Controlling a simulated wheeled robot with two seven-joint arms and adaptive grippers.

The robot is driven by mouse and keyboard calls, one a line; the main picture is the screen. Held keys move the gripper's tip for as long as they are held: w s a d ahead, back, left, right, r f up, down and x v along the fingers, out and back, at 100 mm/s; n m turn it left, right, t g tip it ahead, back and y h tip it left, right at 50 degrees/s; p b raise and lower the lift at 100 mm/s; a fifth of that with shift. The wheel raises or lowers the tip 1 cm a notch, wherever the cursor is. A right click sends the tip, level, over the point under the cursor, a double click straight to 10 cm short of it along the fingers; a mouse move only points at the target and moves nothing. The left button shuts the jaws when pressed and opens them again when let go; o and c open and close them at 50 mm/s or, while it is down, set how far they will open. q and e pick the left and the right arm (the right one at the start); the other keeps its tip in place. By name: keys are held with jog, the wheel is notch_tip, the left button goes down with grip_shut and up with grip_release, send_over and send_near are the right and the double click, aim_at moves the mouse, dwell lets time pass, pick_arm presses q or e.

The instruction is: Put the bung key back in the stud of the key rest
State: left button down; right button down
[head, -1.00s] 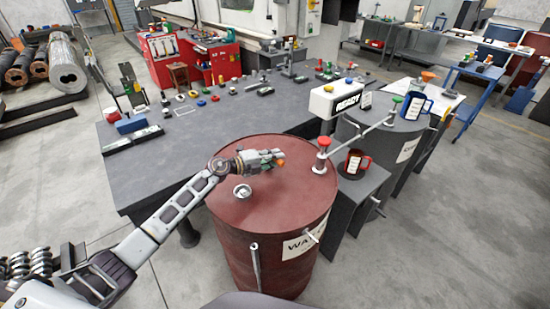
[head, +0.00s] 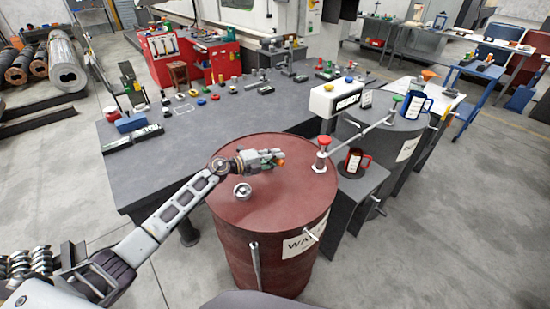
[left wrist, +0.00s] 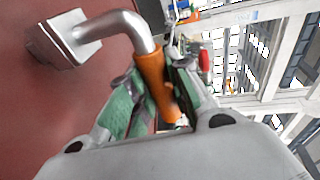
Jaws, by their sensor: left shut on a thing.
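My left gripper (head: 272,158) is shut on the bung key and is over the top of the red barrel (head: 290,190). In the left wrist view the bung key (left wrist: 152,75) has an orange handle between the green fingers and a bent metal shank ending in a square head. The square head shows against the red barrel top; I cannot tell whether it touches. A round silver fitting (head: 242,191) sits on the barrel top, below and left of the gripper. I cannot identify the key rest or its stud for certain. My right gripper is not in view.
The grey table (head: 160,165) behind holds several small parts and a READY box (head: 338,99).

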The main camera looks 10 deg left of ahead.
pick_arm(q)
jog(key=shift+f+b, duration=0.6)
jog(key=shift+f, duration=0.55)
dwell(0.5)
jog(key=c, duration=1.2)
grip_release()
jog(key=shift+c, duration=0.2)
jog(key=shift+f, duration=0.15)
jog(key=shift+s+a, duration=0.1)
jog(key=shift+r+v, duration=0.2)
jog(key=shift+v, duration=5.65)
